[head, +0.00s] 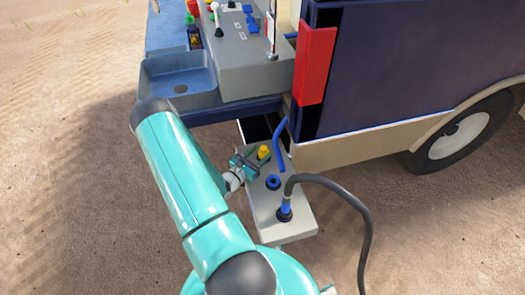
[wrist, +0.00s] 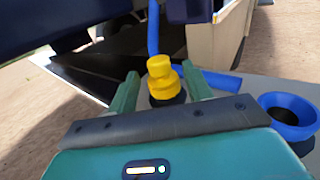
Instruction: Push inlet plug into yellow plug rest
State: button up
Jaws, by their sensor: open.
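A yellow stepped plug (head: 263,152) stands upright on the grey panel (head: 262,212), near its far end. In the wrist view the yellow plug (wrist: 162,80) rises from a dark base, and its lower part is partly hidden by my gripper. My gripper (head: 243,163) is open, just left of the plug in the head view. In the wrist view its two green fingers (wrist: 163,88) lie to either side of the plug, with a visible gap on each side. I cannot tell whether a separate yellow rest lies under the plug.
A blue ring socket (head: 273,183) with a dark opening sits beside the plug; it shows in the wrist view (wrist: 289,110). The vehicle body (head: 400,60) closes off the right.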

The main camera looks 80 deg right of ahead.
jog(key=v, duration=1)
jog(key=shift+a, duration=0.35)
jog(key=shift+w, duration=0.1)
jog(key=w+a+r+m+y, duration=0.45)
jog(key=a+r, duration=0.25)
jog(key=r, duration=0.3)
jog(key=w+a+r+m+y, duration=0.3)
jog(key=w+a+r+m, duration=0.25)
jog(key=r, duration=0.45)
jog(key=a+r+m+t+y, duration=0.1)
jog(key=a+r+t+y, duration=0.2)
jog(key=a+r, duration=0.3)
jog(key=a+r+m+t+y, duration=0.1)
jog(key=a+r+t+y, duration=0.2)
jog(key=a, duration=1)
jog(key=a+r+m+t+y, duration=0.1)
jog(key=a+r+t+y, duration=0.2)
jog(key=a+r+t, duration=0.4)
notch_tip(320, 180, up, 3)
jog(key=shift+w+a+r, duration=0.1)
jog(key=shift+w+a, duration=0.4)
jog(key=shift+a, duration=0.65)
